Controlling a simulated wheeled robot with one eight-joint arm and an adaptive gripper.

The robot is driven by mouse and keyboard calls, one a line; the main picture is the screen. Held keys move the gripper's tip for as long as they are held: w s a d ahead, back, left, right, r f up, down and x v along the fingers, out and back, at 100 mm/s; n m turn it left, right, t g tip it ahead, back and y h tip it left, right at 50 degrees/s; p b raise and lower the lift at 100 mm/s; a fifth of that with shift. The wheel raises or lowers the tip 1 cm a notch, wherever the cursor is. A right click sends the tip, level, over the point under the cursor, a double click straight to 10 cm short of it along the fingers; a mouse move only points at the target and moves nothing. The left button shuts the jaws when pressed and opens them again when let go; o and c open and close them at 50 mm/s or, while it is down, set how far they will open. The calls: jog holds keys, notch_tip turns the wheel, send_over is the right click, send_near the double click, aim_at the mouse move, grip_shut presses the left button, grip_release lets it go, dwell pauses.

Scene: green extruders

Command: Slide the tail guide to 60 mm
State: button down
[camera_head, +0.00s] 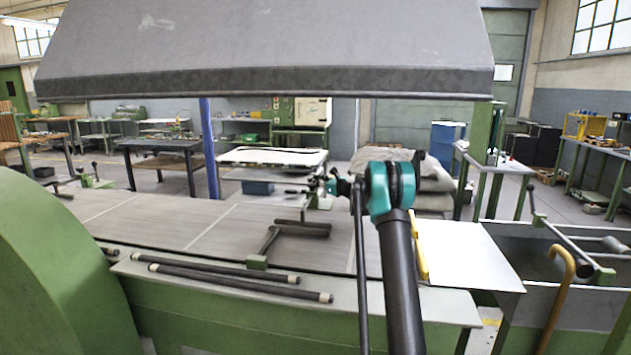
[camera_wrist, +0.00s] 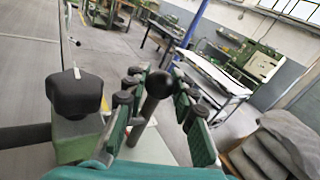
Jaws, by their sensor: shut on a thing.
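My gripper (camera_wrist: 154,92) has its two green, padded fingers on either side of a black ball-topped handle (camera_wrist: 159,84) and is shut on it. The ball shows between the fingertips, and its dark stem runs down between the fingers. A black lobed knob (camera_wrist: 78,95) sits on a green block (camera_wrist: 76,140) just left of the fingers. In the head view my gripper (camera_head: 328,187) is at the far edge of the grey machine bed (camera_head: 185,225); the handle there is too small to make out. I cannot tell which part is the tail guide, and no 60 mm mark is readable.
Two dark rods (camera_head: 235,281) lie along the near ledge. A grey hood (camera_head: 265,50) hangs overhead. A white plate (camera_head: 465,255) and a trough with bars (camera_head: 570,240) are right.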

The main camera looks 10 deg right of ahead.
jog(key=shift+w+d, duration=0.15)
jog(key=shift+w, duration=0.35)
jog(key=shift+w+d, duration=0.15)
jog(key=shift+w, duration=0.35)
jog(key=c, duration=1.5)
grip_release()
jog(key=shift+s, duration=0.1)
jog(key=v, duration=1.2)
jog(key=shift+d, duration=0.15)
